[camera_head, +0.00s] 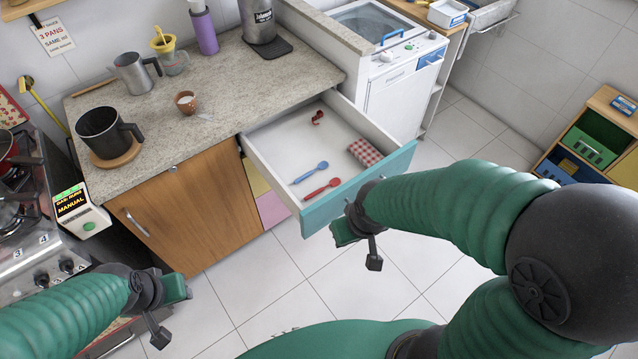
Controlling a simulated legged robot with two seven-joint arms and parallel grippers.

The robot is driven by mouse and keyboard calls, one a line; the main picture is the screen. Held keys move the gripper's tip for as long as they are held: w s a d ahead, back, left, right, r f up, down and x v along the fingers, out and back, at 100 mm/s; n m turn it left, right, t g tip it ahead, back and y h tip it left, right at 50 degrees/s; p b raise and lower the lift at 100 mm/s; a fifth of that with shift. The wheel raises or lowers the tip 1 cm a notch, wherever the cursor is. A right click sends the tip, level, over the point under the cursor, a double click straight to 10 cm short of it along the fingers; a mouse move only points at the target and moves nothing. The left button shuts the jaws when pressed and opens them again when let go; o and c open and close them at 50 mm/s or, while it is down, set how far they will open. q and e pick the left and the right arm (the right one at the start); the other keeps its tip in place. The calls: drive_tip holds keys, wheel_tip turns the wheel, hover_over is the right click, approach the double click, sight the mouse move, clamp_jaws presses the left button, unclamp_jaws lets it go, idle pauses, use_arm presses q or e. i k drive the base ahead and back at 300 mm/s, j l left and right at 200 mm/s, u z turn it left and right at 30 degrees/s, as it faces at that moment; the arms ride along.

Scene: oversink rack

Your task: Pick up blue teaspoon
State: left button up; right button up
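The blue teaspoon (311,172) lies in the open drawer (280,149), on its bare floor near the front left. A red spoon (322,189) lies just in front of it, apart from it. My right gripper (358,250) is outside the drawer, just in front of its teal front panel, with its fingers apart and nothing between them. I cannot tell whether it touches the panel. My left gripper (170,318) is low at the left, in front of the wooden cabinet and far from the drawer. Its fingers are apart and empty.
A red checked cloth (365,152) and a small red item (318,117) also lie in the drawer. The counter (235,90) above holds a dark mug (100,131), a metal pitcher (131,74) and a small brown cup (186,102). A stove is at the left. The tiled floor ahead is clear.

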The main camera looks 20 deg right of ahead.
sight(322, 165)
drive_tip(key=i+j+z, duration=0.25)
drive_tip(key=i, duration=0.3)
drive_tip(key=i+j+z, duration=0.25)
drive_tip(key=i+j, duration=0.2)
drive_tip(key=i, duration=0.05)
